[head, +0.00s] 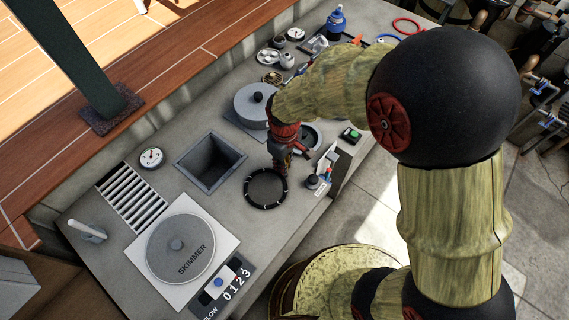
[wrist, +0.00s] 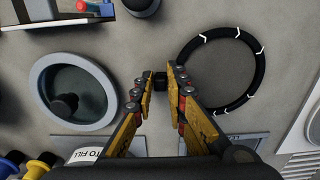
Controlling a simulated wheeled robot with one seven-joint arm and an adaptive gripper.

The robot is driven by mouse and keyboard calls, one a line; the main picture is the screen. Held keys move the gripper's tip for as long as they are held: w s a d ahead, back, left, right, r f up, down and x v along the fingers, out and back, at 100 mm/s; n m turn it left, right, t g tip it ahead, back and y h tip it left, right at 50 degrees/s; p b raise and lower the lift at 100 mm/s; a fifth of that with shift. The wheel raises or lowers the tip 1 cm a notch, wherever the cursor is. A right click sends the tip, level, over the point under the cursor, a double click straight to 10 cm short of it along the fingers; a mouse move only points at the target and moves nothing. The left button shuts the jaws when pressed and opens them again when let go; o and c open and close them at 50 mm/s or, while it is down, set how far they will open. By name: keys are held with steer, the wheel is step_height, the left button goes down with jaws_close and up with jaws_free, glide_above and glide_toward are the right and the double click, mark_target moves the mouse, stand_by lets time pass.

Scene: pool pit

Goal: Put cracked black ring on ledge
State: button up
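A black ring with several white marks, like cracks, lies flat on the grey counter in the head view (head: 266,207). It also shows at the upper right of the wrist view (wrist: 260,62). My gripper (head: 281,171) is just above and beside the ring in the head view.
A square opening (head: 211,161) lies left of the ring. A round skimmer lid (head: 180,249), a slatted grate (head: 131,197) and a gauge (head: 152,157) are further left. A grey lidded pot (head: 256,105) and a round bowl (wrist: 75,88) are near my gripper. Small items crowd the far counter.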

steer(key=o, duration=0.4)
steer(key=shift+c, duration=0.2)
step_height(320, 180, up, 13)
steer(key=p, duration=0.3)
steer(key=s+d+r+m+t, duration=0.5)
steer(key=s+d+r+m, duration=0.5)
steer(key=d+r, duration=0.7)
steer(key=s, duration=0.3)
steer(key=shift+d+r+t, duration=0.2)
steer(key=shift+d+t, duration=0.1)
steer(key=shift+w, duration=0.1)
steer(key=shift+f+b, duration=0.4)
steer(key=shift+b, duration=0.15)
